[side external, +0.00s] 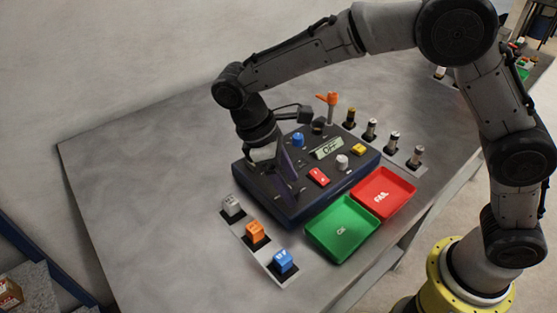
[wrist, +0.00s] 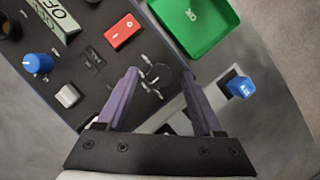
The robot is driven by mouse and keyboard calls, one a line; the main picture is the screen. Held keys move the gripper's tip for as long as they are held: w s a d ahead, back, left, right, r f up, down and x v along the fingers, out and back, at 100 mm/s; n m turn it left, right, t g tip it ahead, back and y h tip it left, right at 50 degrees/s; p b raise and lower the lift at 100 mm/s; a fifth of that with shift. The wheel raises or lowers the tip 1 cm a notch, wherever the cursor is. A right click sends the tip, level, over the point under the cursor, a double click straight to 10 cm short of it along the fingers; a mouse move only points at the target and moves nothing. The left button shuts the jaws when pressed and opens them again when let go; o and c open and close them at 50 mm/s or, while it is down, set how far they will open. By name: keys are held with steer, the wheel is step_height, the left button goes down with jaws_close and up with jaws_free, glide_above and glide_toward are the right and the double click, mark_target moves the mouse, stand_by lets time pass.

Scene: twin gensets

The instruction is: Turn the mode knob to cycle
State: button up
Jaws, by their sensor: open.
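The dark blue control box (side external: 245,180) lies on the grey table. Its black top has a dark round dial area with white marks (wrist: 158,76), which may be the mode knob; its lettering is too small to read. A blue knob (side external: 298,139) with a white pointer line also shows in the wrist view (wrist: 38,63). I cannot tell which knob is labelled mode. My gripper (wrist: 160,72) is open, with its purple fingers on either side of the dial area and nothing visible held between them. In the side view my gripper (side external: 286,170) hangs over the box's left part and hides some controls.
A display reading OFF (side external: 329,148), a red switch (side external: 318,177), a white knob (side external: 342,161) and a yellow button (side external: 358,149) sit on the box. Green (side external: 341,230) and red (side external: 383,192) trays lie in front. Grey, orange and blue blocks (side external: 283,262) stand front left.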

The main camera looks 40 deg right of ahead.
steer(key=v, duration=1.3)
